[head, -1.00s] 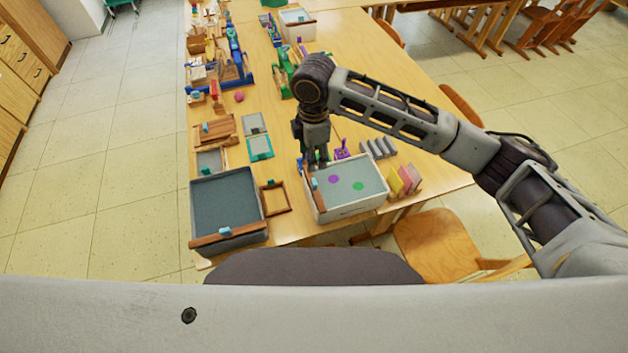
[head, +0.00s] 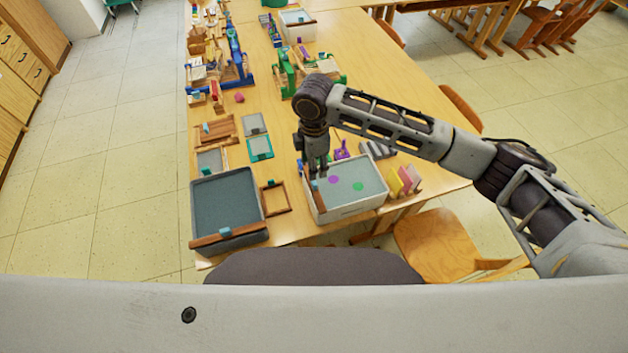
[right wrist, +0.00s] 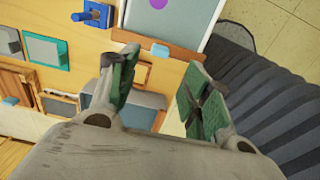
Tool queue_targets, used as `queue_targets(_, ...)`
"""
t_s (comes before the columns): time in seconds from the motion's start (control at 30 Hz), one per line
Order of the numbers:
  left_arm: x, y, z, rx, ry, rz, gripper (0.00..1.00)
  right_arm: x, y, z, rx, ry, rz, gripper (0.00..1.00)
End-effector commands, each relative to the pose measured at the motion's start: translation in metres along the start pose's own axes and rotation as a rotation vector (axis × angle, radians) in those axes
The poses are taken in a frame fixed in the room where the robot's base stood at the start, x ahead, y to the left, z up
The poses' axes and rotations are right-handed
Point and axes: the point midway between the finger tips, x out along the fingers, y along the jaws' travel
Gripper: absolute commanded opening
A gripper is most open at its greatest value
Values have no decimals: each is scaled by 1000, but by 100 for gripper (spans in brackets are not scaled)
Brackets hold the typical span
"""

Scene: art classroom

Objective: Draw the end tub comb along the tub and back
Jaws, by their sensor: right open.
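A white-walled tub (head: 352,211) with a grey-blue surface and a purple and a green spot stands near the table's right edge; part of it shows in the right wrist view (right wrist: 180,15). A wooden comb bar (right wrist: 185,50) with a blue grip (right wrist: 159,50) lies across its left end. A larger dark grey tub (head: 228,195) stands to the left, with a wooden comb (head: 210,240) and blue grip across its near end. My right gripper (head: 318,173) is open and empty, pointing down by the white tub's left end; it shows in the right wrist view (right wrist: 160,92). My left gripper is not seen.
A small wooden frame (head: 276,198) lies between the tubs. A purple-handled tool (head: 343,150), a grey ridged rack (head: 378,150) and coloured upright blocks (head: 405,180) stand around the white tub. A wooden chair (head: 435,245) stands by the table's right edge.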

Motion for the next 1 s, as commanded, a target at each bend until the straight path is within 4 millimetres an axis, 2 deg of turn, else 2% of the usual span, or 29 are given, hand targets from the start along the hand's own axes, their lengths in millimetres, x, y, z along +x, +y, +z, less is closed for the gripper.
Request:
queue_targets(0.6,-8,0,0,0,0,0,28,80,0,0,0,-1,-1,48)
queue_targets(0.8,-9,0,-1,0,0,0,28,94,0,0,-1,-1,0,48)
queue_targets(1.0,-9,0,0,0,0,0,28,97,0,0,-1,-1,0,48)
